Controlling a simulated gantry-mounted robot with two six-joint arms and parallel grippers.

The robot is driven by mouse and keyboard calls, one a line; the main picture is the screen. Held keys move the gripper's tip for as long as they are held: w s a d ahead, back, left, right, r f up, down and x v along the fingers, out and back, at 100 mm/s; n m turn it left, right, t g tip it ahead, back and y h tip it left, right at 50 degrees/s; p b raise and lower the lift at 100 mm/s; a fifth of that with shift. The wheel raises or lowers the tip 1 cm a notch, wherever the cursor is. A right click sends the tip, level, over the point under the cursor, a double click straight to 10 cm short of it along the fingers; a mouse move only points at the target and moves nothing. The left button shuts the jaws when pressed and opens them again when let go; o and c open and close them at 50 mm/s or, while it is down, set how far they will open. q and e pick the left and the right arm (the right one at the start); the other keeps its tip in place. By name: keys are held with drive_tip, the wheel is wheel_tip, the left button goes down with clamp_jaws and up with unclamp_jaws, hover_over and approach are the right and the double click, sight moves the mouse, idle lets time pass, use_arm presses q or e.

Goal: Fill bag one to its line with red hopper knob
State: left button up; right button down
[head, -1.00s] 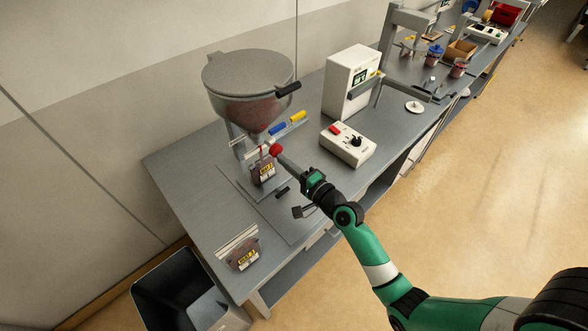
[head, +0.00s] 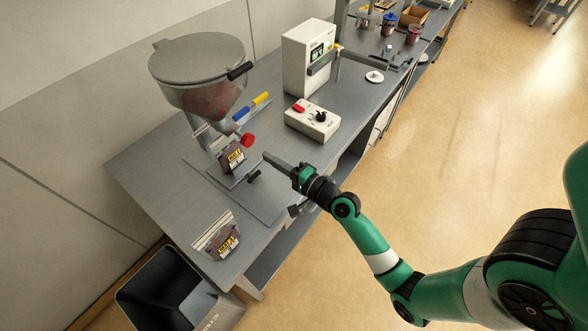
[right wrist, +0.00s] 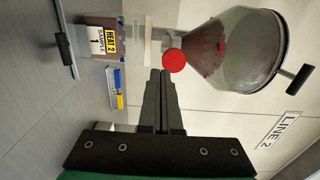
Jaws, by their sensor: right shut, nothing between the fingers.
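The hopper (head: 207,98) is a clear funnel with a grey lid, holding dark reddish material. Its round red knob (head: 247,140) sticks out low on the spout and also shows in the right wrist view (right wrist: 173,61). My right gripper (head: 267,156) is shut and empty, a short gap to the right of the knob. My left gripper is out of view.
A second filled bag (head: 222,240) lies at the bench's near end, above a dark bin (head: 170,292). A black handle (head: 254,176) sits before the spout. A control box (head: 313,121) and white machine (head: 306,58) stand to the right. Blue and yellow pieces (head: 252,106) lie behind the knob.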

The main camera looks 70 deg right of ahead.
drive_tip(key=v, duration=0.6)
drive_tip(key=shift+s+b, duration=0.2)
drive_tip(key=shift+b, duration=0.2)
idle(1.2)
